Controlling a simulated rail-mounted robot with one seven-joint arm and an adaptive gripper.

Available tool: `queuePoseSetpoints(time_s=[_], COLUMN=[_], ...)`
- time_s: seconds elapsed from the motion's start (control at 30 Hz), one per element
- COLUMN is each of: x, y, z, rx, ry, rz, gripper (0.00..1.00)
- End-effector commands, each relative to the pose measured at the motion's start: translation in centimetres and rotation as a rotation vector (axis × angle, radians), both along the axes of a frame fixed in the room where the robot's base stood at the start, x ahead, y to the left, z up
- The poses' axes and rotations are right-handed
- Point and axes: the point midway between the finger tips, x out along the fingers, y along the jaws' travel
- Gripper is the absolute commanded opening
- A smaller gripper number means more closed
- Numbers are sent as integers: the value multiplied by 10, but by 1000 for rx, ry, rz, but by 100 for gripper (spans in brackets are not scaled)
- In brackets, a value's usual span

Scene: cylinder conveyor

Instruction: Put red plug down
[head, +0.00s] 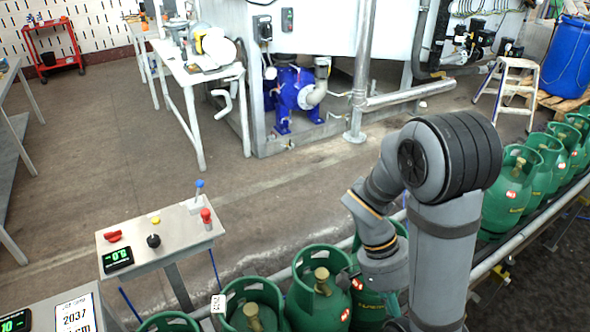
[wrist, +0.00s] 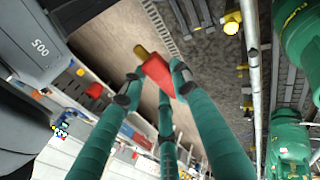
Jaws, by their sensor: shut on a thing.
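The red plug (wrist: 158,76) with a brass-coloured tip (wrist: 140,51) is in the wrist view, between the fingertips of my gripper (wrist: 153,86). My gripper has green fingers with dark tips, and it is shut on the plug. The plug is tilted, with its brass end away from the fingers. In the head view my arm reaches down over the green gas cylinders (head: 319,300) at the lower middle. The fingers and the held plug cannot be made out there.
Several green cylinders (head: 505,200) stand in a row along the conveyor rail (head: 500,256). A small control table (head: 175,232) with knobs and a display stands left of the row.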

Motion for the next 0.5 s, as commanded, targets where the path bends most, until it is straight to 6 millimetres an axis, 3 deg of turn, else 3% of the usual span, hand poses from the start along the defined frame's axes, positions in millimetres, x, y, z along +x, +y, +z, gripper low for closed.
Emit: queuePoseSetpoints(time_s=[0.1, 0.2, 0.5], x=[10, 19, 24], y=[-6, 5, 50], z=[30, 46, 61], rx=[1, 1, 1], ry=[-11, -6, 1], rz=[281, 484, 773], gripper=[0, 0, 0])
